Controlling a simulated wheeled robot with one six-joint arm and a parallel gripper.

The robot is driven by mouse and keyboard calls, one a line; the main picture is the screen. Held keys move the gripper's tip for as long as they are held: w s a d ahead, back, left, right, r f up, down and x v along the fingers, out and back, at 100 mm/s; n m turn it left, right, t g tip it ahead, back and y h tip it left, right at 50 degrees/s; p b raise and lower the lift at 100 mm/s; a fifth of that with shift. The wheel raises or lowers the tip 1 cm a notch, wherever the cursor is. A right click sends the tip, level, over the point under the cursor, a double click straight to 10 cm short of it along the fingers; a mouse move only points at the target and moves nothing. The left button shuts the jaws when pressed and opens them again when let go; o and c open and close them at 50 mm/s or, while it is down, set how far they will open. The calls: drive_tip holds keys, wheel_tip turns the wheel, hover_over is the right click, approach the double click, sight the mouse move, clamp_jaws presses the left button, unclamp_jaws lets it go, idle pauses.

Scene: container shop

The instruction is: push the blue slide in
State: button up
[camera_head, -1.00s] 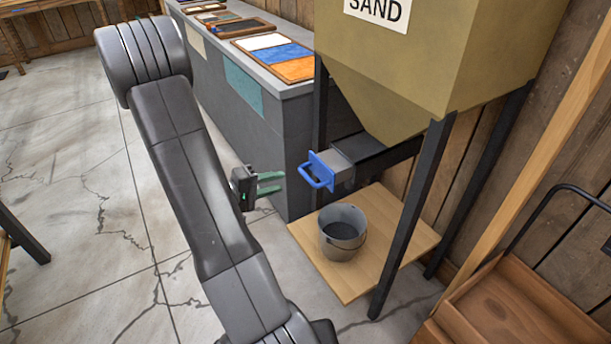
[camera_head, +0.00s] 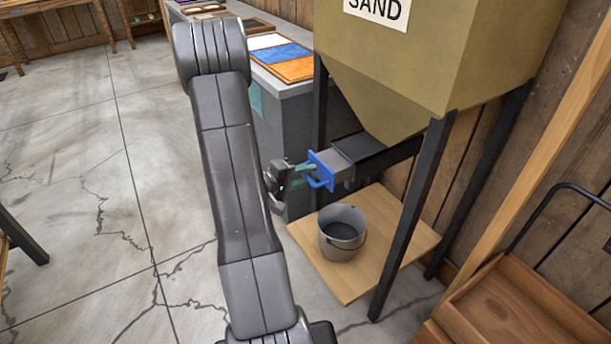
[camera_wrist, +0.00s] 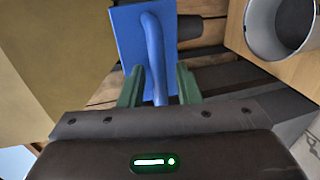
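The blue slide (camera_head: 322,160) is a blue plate with a bar handle on the grey outlet below the sand hopper (camera_head: 410,65). The slide fills the top middle of the wrist view (camera_wrist: 129,38), its handle running down toward my gripper. My gripper (camera_head: 304,172) is at the slide's handle in the head view. In the wrist view its green fingers (camera_wrist: 159,84) stand on either side of the handle, with a narrow gap visible on each side. The gripper is open. Part of the handle is hidden behind the fingers in the head view.
A metal bucket (camera_head: 341,232) stands on a wooden board (camera_head: 395,255) below the outlet. The hopper's dark legs (camera_head: 412,215) stand beside it. A grey counter (camera_head: 285,125) is behind my gripper. A wooden cart (camera_head: 530,310) is at the lower right. Open floor lies left.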

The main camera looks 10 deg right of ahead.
sight(324, 169)
clamp_jaws()
drive_tip(key=shift+d+f, duration=0.1)
drive_tip(key=b+x, duration=0.1)
drive_tip(key=x, duration=0.1)
drive_tip(key=b+x, duration=0.2)
drive_tip(key=r+b+x, duration=0.1)
drive_tip(key=b+x, duration=0.1)
drive_tip(key=shift+w+d+r, duration=0.1)
drive_tip(key=shift+d, duration=0.3)
drive_tip(key=shift+w+d+r+b, duration=0.1)
drive_tip(key=shift+w+r+b, duration=0.1)
drive_tip(key=shift+b, duration=0.1)
